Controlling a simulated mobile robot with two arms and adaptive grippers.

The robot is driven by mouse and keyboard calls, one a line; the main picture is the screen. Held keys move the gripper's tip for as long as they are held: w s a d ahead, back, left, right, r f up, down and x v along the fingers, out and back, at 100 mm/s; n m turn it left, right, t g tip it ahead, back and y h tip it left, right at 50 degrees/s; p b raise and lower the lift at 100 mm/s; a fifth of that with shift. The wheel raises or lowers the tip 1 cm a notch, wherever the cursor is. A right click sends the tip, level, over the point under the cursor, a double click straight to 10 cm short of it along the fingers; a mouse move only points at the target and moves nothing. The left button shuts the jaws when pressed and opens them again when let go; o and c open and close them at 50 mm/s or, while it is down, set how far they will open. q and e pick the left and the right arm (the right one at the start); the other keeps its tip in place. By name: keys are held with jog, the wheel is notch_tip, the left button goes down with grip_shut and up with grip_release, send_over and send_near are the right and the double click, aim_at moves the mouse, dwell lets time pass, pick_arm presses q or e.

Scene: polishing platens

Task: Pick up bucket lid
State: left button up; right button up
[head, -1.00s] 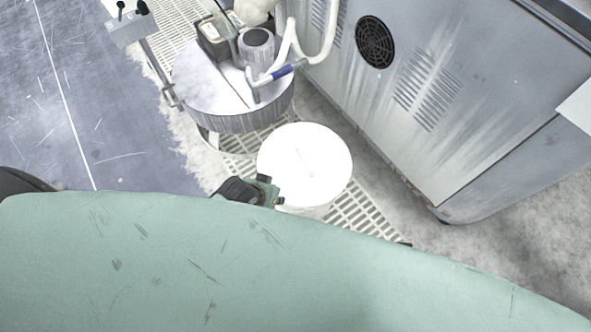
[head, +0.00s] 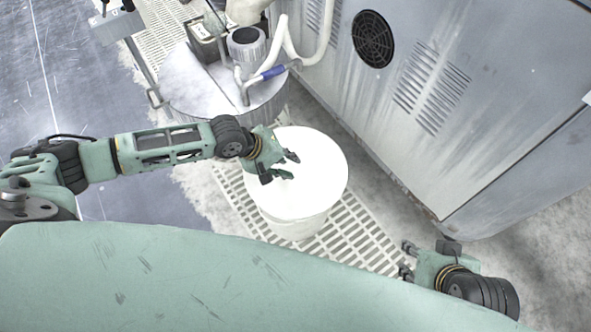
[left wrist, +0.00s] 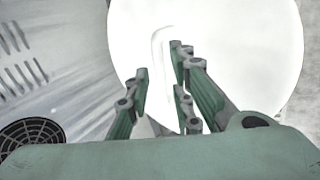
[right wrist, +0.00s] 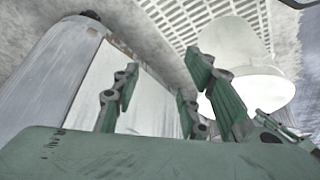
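The white round bucket lid (head: 322,165) sits on the white bucket (head: 300,226), which stands on the floor grating. In the left wrist view the lid (left wrist: 250,40) fills the upper middle and right, with a faint raised handle line near the fingers. My left gripper (head: 283,169) is above the left part of the lid, its fingers apart and empty; I cannot tell whether they touch it. My right gripper (head: 405,261) is right of and nearer than the bucket, open and empty. The right wrist view shows the bucket (right wrist: 228,42) and lid (right wrist: 262,92) beyond its fingers.
A round metal drum (head: 215,92) with a hose and small devices on top stands behind left of the bucket. A large grey cabinet (head: 440,110) with vents stands to the right. White grating (head: 355,235) lies around the bucket. Floor at the left is open.

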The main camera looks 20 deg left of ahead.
aim_at(296, 165)
pick_arm(q)
jog(key=shift+b+x, duration=0.65)
jog(key=shift+x, duration=0.55)
jog(key=b+x, duration=0.1)
jog(key=x, duration=0.1)
jog(key=shift+w+d+f, duration=0.1)
jog(key=shift+w+f, duration=0.15)
jog(key=shift+f, duration=0.1)
grip_shut()
pick_arm(e)
jog(key=w+a+r+t+y, duration=0.2)
jog(key=w+a+r+t, duration=0.2)
jog(key=w+r+t, duration=0.3)
jog(key=shift+w+r, duration=0.65)
jog(key=shift+w, duration=1.8)
pick_arm(q)
jog(key=shift+w, duration=0.1)
pick_arm(e)
jog(key=shift+a, duration=0.15)
